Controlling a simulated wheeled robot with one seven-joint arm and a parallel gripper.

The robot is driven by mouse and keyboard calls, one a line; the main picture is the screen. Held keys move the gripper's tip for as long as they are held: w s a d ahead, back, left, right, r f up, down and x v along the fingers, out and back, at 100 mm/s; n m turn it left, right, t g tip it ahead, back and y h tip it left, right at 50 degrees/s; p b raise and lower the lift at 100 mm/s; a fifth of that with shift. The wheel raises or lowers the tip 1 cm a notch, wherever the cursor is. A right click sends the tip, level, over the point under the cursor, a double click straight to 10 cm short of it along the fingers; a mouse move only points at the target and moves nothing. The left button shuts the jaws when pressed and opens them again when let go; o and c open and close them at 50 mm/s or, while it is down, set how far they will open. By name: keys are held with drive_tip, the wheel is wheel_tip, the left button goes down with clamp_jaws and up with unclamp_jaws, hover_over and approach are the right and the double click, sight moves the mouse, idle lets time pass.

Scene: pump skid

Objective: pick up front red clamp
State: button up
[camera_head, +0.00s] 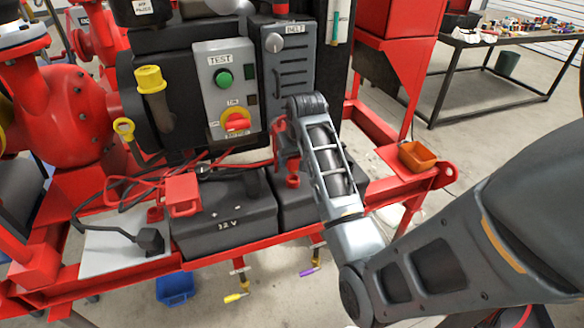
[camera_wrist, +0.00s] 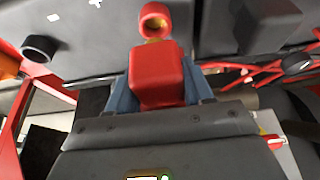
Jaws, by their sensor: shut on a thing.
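My gripper (camera_head: 289,155) is above the right black battery (camera_head: 292,213) in the head view, mostly hidden behind my own wrist. In the wrist view my gripper (camera_wrist: 158,92) has its two blue-grey fingers closed on either side of a red clamp (camera_wrist: 156,72). The clamp's round red end points away from my palm, towards a dark surface. In the head view part of the held red clamp (camera_head: 292,181) shows below my gripper, near the battery top; I cannot tell whether it touches. Another red clamp (camera_head: 182,194) sits on the left battery (camera_head: 225,222), marked 12 V.
A grey control box (camera_head: 228,95) with a green button and red-yellow switch stands behind the batteries. A grey belt panel (camera_head: 287,85) is beside it. Red cables (camera_head: 125,190) lie at the left. An orange tray (camera_head: 416,156) sits on the right end of the red frame.

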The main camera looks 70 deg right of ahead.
drive_tip(key=s+d+r, duration=0.1)
drive_tip(key=s+r, duration=0.5)
drive_tip(key=s, duration=0.5)
drive_tip(key=shift+s+d+r, duration=0.2)
drive_tip(key=shift+d+r, duration=0.05)
drive_tip(key=shift+d, duration=0.15)
